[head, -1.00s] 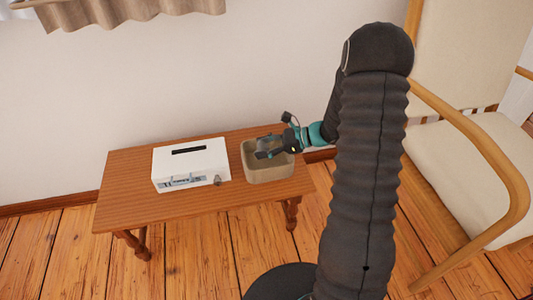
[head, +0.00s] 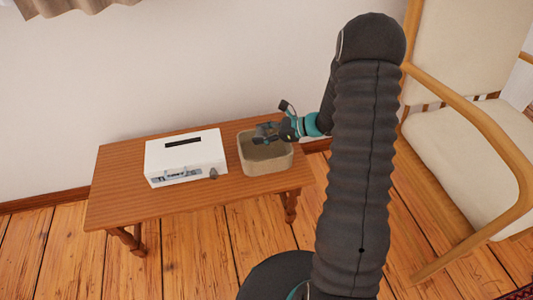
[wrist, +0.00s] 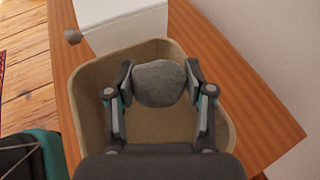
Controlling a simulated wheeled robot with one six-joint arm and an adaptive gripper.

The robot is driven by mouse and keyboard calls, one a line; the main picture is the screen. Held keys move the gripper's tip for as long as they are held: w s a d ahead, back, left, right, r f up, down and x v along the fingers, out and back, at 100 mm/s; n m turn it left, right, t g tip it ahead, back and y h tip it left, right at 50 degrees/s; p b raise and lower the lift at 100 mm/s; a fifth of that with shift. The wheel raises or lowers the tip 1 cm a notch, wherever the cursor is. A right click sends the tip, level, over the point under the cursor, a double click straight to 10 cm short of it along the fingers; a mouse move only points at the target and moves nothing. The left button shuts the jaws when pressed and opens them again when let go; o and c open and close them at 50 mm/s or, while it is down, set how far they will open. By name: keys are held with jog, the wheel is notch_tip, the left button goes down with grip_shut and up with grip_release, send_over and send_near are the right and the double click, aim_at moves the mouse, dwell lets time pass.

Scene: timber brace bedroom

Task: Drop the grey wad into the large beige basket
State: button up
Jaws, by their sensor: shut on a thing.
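The grey wad (wrist: 160,83) is a rough, rounded lump between the two fingers of my gripper (wrist: 160,85) in the wrist view. My gripper is shut on it. The large beige basket (wrist: 175,126) lies below the gripper and the wad in that view, open side up. In the head view my gripper (head: 262,134) is over the far part of the basket (head: 267,165), which stands on the right part of the wooden table. The wad is hard to make out there. My gripper hides part of the basket's inside.
A white box (head: 185,160) with a dark slot on top stands left of the basket on the table (head: 120,188). A small grey-brown lump (head: 213,173) is at its front right corner. The wall is behind, and a chair (head: 470,150) stands at the right.

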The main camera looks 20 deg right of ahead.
jog(key=shift+f, duration=0.2)
jog(key=o, duration=1)
jog(key=v, duration=1.2)
jog(key=shift+s, duration=0.1)
jog(key=shift+f, duration=0.1)
